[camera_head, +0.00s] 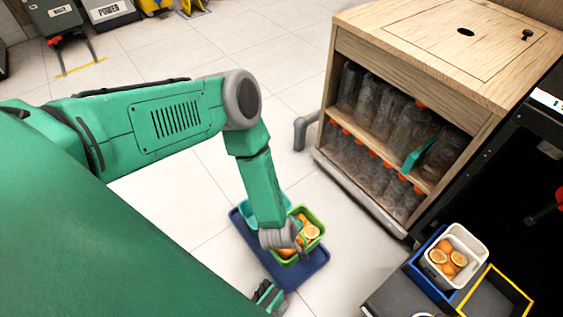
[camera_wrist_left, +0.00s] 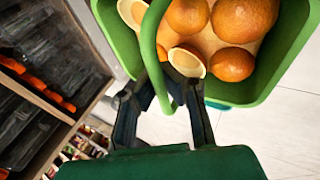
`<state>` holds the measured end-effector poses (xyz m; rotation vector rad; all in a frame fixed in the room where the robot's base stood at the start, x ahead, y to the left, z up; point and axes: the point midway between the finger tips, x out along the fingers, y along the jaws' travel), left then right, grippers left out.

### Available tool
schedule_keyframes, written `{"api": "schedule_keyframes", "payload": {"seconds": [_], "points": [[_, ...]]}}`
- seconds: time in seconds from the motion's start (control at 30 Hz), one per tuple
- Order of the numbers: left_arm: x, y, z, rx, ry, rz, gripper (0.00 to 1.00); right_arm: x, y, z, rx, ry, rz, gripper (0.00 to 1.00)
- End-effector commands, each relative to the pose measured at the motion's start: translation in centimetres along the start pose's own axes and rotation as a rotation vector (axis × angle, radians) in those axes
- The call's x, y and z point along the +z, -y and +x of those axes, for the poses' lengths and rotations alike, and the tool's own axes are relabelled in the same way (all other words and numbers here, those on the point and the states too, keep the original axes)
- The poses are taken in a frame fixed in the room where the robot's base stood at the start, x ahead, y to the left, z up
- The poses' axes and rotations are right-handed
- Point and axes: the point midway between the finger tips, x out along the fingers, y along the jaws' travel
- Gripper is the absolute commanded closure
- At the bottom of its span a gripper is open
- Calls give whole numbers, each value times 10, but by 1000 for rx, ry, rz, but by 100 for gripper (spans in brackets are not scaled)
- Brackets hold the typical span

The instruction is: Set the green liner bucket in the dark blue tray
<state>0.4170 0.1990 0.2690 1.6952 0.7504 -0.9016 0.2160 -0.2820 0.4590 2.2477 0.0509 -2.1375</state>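The green liner bucket (camera_head: 318,247) holds whole and halved oranges and appears over the right part of the dark blue tray (camera_head: 283,275) in the head view. I cannot tell whether its base touches the tray. The left wrist view shows the bucket (camera_wrist_left: 240,92) close up, with its handle (camera_wrist_left: 154,60) running down between the fingers. My left gripper (camera_head: 290,238) reaches down over the bucket; in the left wrist view its fingers (camera_wrist_left: 164,92) close around the handle. The arm hides part of the bucket and tray.
A teal container (camera_head: 247,211) sits at the tray's far left. A wooden cabinet (camera_head: 400,135) with bottles stands to the right. A white bucket of oranges (camera_head: 464,241) sits in a blue tray (camera_head: 421,268) beside a yellow-edged frame (camera_head: 518,288). Tiled floor is open behind the tray.

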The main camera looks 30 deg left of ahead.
Motion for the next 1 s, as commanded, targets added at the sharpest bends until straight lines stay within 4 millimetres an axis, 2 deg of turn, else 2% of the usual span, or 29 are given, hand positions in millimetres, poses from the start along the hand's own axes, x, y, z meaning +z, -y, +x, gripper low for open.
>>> {"api": "schedule_keyframes", "payload": {"seconds": [0.2,0.47,0.7,0.97,1.0], "points": [[9,21,37,1,-1,2,100,2,0,24,0,0,-1,60],[12,30,53,1,-1,3,100,2,0,33,0,0,0,60],[18,46,80,0,0,4,100,3,1,51,0,0,0,60],[18,45,80,1,0,4,100,3,1,50,0,0,0,60],[18,46,80,-1,1,4,88,3,1,50,0,0,0,60]]}}
